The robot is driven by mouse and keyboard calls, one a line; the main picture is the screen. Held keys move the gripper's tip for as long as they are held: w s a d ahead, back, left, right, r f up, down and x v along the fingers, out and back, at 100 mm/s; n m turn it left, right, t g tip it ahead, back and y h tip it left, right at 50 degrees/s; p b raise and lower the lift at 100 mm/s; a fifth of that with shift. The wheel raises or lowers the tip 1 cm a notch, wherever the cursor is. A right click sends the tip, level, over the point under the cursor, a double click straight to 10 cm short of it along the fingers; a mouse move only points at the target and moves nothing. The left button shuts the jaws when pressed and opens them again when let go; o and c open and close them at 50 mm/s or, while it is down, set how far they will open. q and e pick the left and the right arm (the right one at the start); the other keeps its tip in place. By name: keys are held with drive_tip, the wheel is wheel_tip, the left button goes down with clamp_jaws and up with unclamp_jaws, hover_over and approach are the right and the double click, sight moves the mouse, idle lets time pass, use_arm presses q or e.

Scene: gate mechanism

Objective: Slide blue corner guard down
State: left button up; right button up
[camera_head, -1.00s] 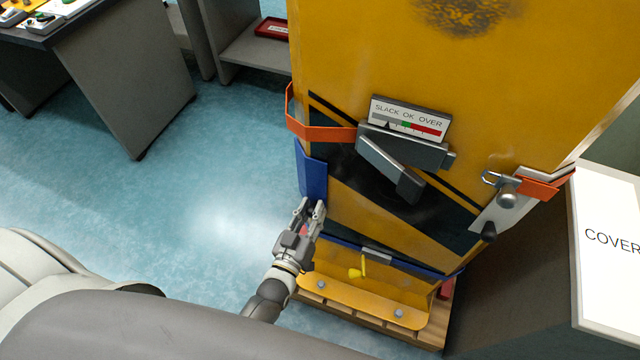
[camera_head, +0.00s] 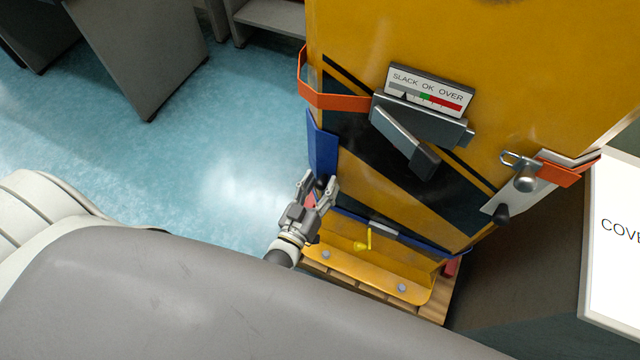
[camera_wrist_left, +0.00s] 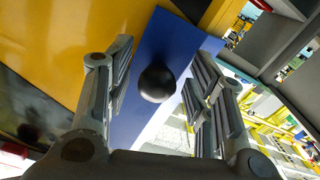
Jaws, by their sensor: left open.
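The blue corner guard (camera_head: 322,148) sits upright on the left edge of the yellow cabinet (camera_head: 430,40), below the orange strap. In the left wrist view the blue guard (camera_wrist_left: 172,45) carries a round black knob (camera_wrist_left: 157,83). My left gripper (camera_head: 318,181) is open at the guard's lower end in the head view. In the wrist view its two fingers (camera_wrist_left: 160,85) stand on either side of the knob, with gaps on both sides. My right gripper is not in view.
An orange strap (camera_head: 340,100) with a grey lever (camera_head: 405,142) and a tension gauge (camera_head: 428,90) crosses the cabinet above. A yellow base bracket (camera_head: 370,275) stands below. Blue floor to the left is clear. A white board (camera_head: 612,240) stands at right.

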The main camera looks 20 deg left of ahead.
use_arm(q)
drive_tip(key=shift+s, duration=0.25)
drive_tip(key=s, duration=1.1)
drive_tip(key=shift+s+a, duration=0.2)
drive_tip(key=shift+s, duration=0.1)
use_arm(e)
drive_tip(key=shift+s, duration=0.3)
